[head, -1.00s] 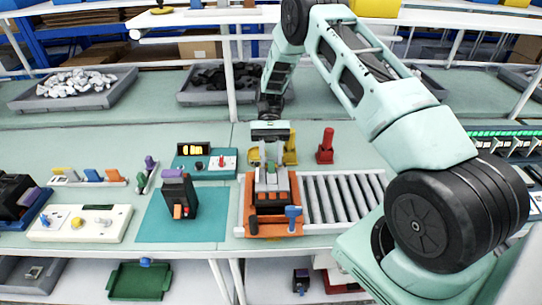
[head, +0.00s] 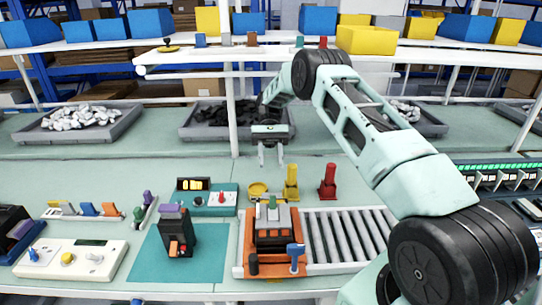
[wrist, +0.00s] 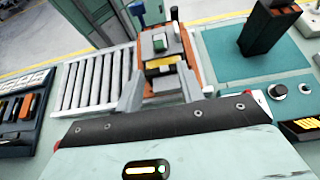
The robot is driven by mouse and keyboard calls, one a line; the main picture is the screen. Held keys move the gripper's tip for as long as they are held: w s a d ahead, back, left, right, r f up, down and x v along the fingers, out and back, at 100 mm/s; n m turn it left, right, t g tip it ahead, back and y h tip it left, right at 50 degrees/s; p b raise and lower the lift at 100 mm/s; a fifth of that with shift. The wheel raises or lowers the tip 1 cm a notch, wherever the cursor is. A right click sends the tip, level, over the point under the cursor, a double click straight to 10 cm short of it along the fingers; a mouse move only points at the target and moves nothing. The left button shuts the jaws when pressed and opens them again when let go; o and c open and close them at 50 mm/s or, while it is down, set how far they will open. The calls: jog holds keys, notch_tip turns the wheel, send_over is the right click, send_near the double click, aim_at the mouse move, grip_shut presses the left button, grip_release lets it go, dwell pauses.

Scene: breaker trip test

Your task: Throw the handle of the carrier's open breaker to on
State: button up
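The orange carrier (head: 240,262) stands at the left end of the roller conveyor. On it sits a grey and black breaker (head: 272,232) with a green piece (head: 272,208) on top. A blue lever-like piece (head: 295,252) and a dark post stand at the carrier's front. My gripper (head: 269,163) is raised above and behind the breaker, fingers apart and empty. In the wrist view the breaker (wrist: 158,45) shows beyond and between my fingertips, with a yellow part (wrist: 160,65) near them. I cannot tell the handle's exact position.
Another black breaker (head: 178,235) with an orange handle stands on a teal mat (head: 150,262) to the left. Behind the carrier are a yellow post (head: 291,183), a red post (head: 328,181) and a teal control box (head: 214,198). Rollers (head: 345,238) right of the carrier are clear.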

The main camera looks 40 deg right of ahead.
jog(key=shift+v, duration=0.8)
jog(key=shift+s, duration=0.15)
